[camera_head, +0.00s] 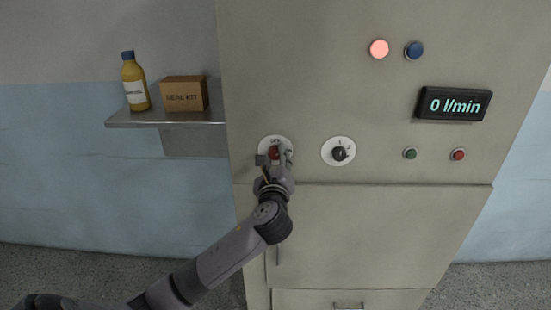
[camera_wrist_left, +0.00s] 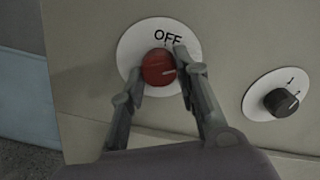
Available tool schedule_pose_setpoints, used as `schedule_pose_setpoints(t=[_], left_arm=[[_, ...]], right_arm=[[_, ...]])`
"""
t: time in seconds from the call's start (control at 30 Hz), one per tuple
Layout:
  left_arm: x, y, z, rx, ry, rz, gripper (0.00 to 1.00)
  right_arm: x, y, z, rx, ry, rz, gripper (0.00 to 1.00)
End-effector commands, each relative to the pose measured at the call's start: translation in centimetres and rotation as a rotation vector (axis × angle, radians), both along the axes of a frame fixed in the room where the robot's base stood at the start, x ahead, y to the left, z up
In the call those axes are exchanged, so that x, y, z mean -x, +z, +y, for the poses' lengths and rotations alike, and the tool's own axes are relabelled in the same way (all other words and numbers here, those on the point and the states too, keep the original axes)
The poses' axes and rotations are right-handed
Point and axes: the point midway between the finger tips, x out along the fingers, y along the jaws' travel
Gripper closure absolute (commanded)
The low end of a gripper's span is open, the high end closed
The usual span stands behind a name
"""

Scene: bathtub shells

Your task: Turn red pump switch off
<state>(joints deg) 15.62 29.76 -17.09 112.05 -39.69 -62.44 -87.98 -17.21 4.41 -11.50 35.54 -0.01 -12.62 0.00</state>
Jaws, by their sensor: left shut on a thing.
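The red pump switch (camera_head: 274,153) is a round knob on a white dial plate (camera_head: 283,140) on the front of the grey cabinet. In the left wrist view the red knob (camera_wrist_left: 157,64) sits below the word OFF on its plate (camera_wrist_left: 130,47). A pale line on the knob points to the right, not up at OFF. My left gripper (camera_head: 273,158) has its fingers on either side of the knob and is shut on it; the fingers also show in the left wrist view (camera_wrist_left: 159,72). My right gripper is in no view.
A black knob (camera_head: 340,153) on a white plate is to the right. Further right are green (camera_head: 410,153) and red (camera_head: 458,154) buttons and a display (camera_head: 454,104) reading 0 l/min. A shelf (camera_head: 170,118) with a bottle (camera_head: 134,83) and box (camera_head: 184,94) is at left.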

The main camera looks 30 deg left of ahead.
Motion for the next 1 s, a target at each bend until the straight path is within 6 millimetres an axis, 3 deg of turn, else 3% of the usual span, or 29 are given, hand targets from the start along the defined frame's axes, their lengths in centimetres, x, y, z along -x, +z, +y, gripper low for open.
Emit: schedule_pose_setpoints(t=[1.0], left_arm=[[-0.1, 0.1, -0.2, 0.772, 0.002, -0.470, 0.99]], right_arm=[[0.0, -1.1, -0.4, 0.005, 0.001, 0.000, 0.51]])
